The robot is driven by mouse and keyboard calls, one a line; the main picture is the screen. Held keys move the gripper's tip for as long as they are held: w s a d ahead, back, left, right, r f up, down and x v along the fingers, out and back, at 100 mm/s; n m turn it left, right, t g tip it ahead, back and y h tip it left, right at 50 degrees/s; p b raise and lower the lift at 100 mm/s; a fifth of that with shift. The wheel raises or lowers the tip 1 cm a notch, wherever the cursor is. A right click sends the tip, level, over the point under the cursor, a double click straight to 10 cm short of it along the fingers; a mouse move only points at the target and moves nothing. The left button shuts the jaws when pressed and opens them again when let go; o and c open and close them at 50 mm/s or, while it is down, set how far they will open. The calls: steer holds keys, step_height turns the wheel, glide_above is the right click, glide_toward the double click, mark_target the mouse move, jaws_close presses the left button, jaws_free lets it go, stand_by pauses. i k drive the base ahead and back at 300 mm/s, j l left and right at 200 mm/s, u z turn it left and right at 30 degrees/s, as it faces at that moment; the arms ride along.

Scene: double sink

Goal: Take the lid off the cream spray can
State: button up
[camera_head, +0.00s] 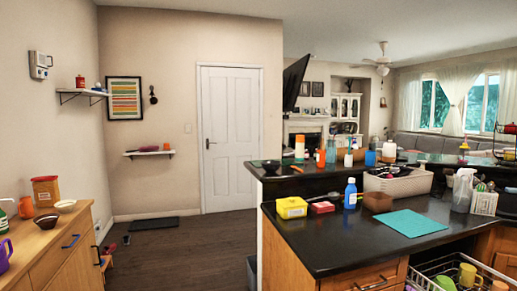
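A pale, upright cylinder with an orange top (299,148) stands on the raised dark ledge, left of several bottles; it looks like a spray can. It is small in the picture, so I cannot be sure that it is the cream spray can or that the orange top is its lid. My gripper is not in view.
A dark counter (345,245) holds a yellow box (291,208), a blue bottle (350,194), a teal mat (409,223) and a pale basket (398,182). A wooden cabinet (45,249) stands at left. A dish rack (455,271) is lower right. The floor between is mostly clear.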

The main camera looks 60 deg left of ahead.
mark_target(299, 138)
steer(key=u, duration=1.85)
steer(key=i+j+u, duration=0.5)
steer(key=i+j, duration=0.4)
steer(key=i, duration=0.4)
steer(key=i+j+u, duration=0.1)
steer(key=i, duration=0.5)
steer(key=i+j+u, duration=0.1)
steer(key=i+j, duration=0.15)
steer(key=i, duration=2.2)
steer(key=i+z, duration=0.1)
steer(key=i, duration=1.75)
steer(key=i+l+z, duration=0.1)
steer(key=i+z, duration=0.25)
steer(key=i+j+z, duration=0.1)
steer(key=i+z, duration=0.2)
steer(key=i, duration=0.25)
steer(key=i+j+z, duration=0.15)
steer(key=i+z, duration=0.2)
steer(key=i, duration=0.15)
steer(key=i+j+z, duration=0.35)
steer(key=i+l, duration=0.05)
steer(key=l, duration=0.05)
